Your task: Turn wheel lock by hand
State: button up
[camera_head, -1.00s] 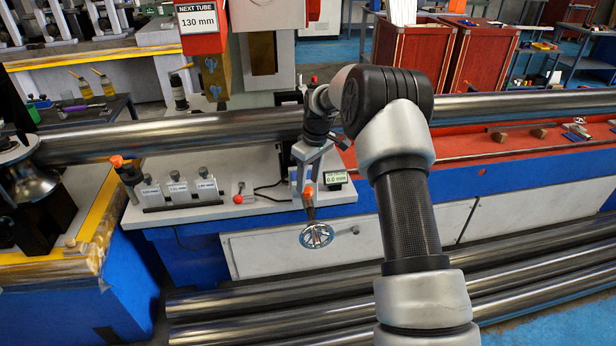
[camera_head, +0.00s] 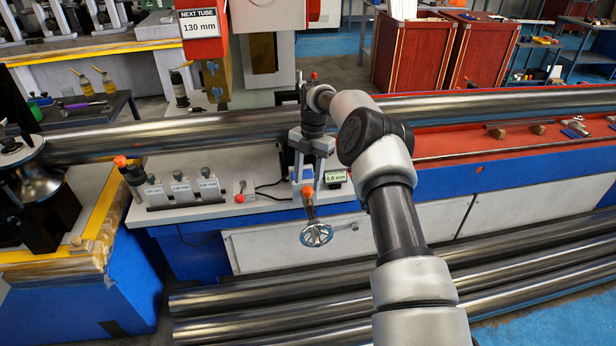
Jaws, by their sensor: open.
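The handwheel (camera_head: 316,234) is a small spoked metal wheel on a shaft at the front of the machine, below the light bench top. An orange-tipped part (camera_head: 307,192), which looks like the wheel lock, sits on the shaft just above and behind the wheel. My gripper (camera_head: 308,176) is open and points down just above the orange tip, with its two grey fingers spread. I cannot tell whether a finger touches the orange tip. A small display (camera_head: 335,177) stands just right of the gripper; its digits look like 0.9 mm.
A long steel tube (camera_head: 190,132) runs across behind the gripper. Gauge blocks (camera_head: 182,188) and a red-knobbed lever (camera_head: 240,197) stand to the left on the bench. More tubes (camera_head: 400,295) lie low in front. Open air surrounds the wheel.

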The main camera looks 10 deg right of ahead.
jog(key=shift+f, duration=0.1)
jog(key=shift+f+b, duration=0.6)
jog(key=shift+f, duration=0.3)
jog(key=c, duration=0.8)
